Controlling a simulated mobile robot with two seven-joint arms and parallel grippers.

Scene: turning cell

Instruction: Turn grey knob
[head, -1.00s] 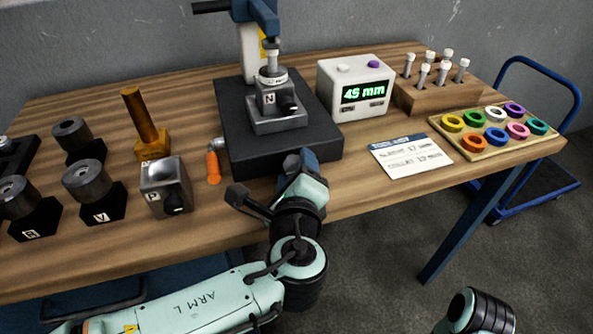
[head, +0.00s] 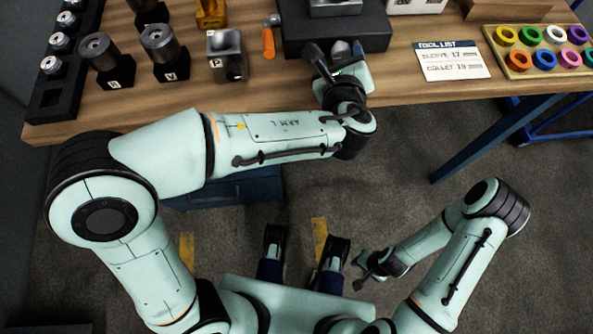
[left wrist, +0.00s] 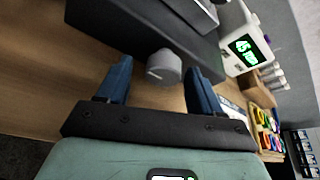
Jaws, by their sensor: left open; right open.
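The grey knob (left wrist: 164,68) is a short round cap on the front side of the black base block (left wrist: 125,28) in the left wrist view. In the head view the knob (head: 341,50) is partly hidden by my left gripper. My left gripper (left wrist: 157,72) is open, with one blue finger on each side of the knob and gaps between fingers and knob. In the head view my left gripper (head: 345,56) is at the block's front edge. My right gripper (head: 364,280) is open and empty, low in front of the table.
An orange-handled tool (head: 268,40) lies left of the block. A grey block marked P (head: 228,56) and dark cylinders on stands (head: 163,44) stand farther left. A tool list card (head: 452,60) and a tray of coloured rings (head: 520,66) are right. A display box (left wrist: 242,45) reads 45 mm.

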